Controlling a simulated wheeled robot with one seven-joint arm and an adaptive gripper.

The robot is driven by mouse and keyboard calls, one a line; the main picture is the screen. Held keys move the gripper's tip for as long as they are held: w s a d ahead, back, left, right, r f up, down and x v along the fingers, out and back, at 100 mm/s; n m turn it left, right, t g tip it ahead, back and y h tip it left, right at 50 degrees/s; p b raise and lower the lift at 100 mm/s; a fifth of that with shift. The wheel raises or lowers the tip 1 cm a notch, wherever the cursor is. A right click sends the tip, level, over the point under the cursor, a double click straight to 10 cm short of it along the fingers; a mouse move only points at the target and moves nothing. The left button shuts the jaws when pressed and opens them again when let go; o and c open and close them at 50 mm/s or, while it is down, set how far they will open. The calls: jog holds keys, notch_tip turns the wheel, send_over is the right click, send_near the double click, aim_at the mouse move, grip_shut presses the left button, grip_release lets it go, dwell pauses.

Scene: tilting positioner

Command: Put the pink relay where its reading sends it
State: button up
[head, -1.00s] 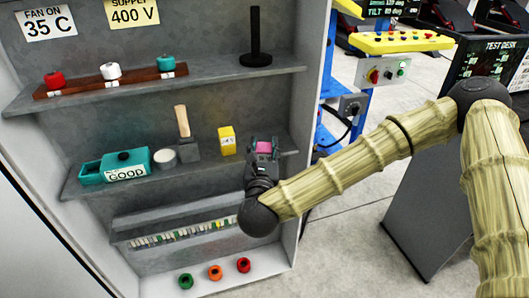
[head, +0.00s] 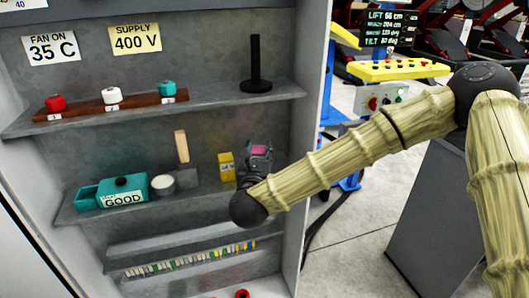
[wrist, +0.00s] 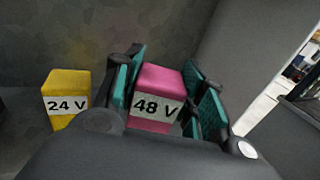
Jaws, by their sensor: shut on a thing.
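The pink relay (wrist: 158,95) is a small block with a white label reading 48 V. It sits between the green-padded fingers of my gripper (wrist: 160,100), which is shut on it. In the head view the pink relay (head: 259,149) shows as a small pink patch in my gripper (head: 257,152), at the right end of the middle shelf. A yellow block (wrist: 68,98) labelled 24 V stands to the left of my gripper; it also shows in the head view (head: 227,167). Whether the relay touches the shelf is hidden.
The middle shelf (head: 205,192) also holds a green box (head: 122,190) marked GOOD, a white round pot (head: 161,181) and a wooden-handled tool (head: 182,147). Above are a wooden rack (head: 75,112) with coloured knobs and a black post (head: 255,65). The cabinet's right wall (head: 312,110) is close.

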jog(key=shift+w+d+f+p, duration=0.25)
jog(key=shift+w+f, duration=0.45)
jog(key=shift+w, duration=0.35)
jog(key=shift+w+d+f+p, duration=0.1)
jog(key=shift+w+d+f, duration=0.2)
jog(key=shift+w+f, duration=0.55)
jog(key=shift+w+d+f+p, duration=0.25)
jog(key=shift+w+f, duration=0.25)
jog(key=shift+w, duration=0.7)
jog(key=shift+f, duration=0.1)
jog(key=shift+f, duration=0.1)
jog(key=o, duration=1.2)
jog(key=shift+r, duration=0.3)
jog(key=s, duration=0.4)
jog(key=s+b, duration=0.1)
jog(key=s, duration=0.7)
jog(key=shift+a+f, duration=0.1)
jog(key=shift+a, duration=0.3)
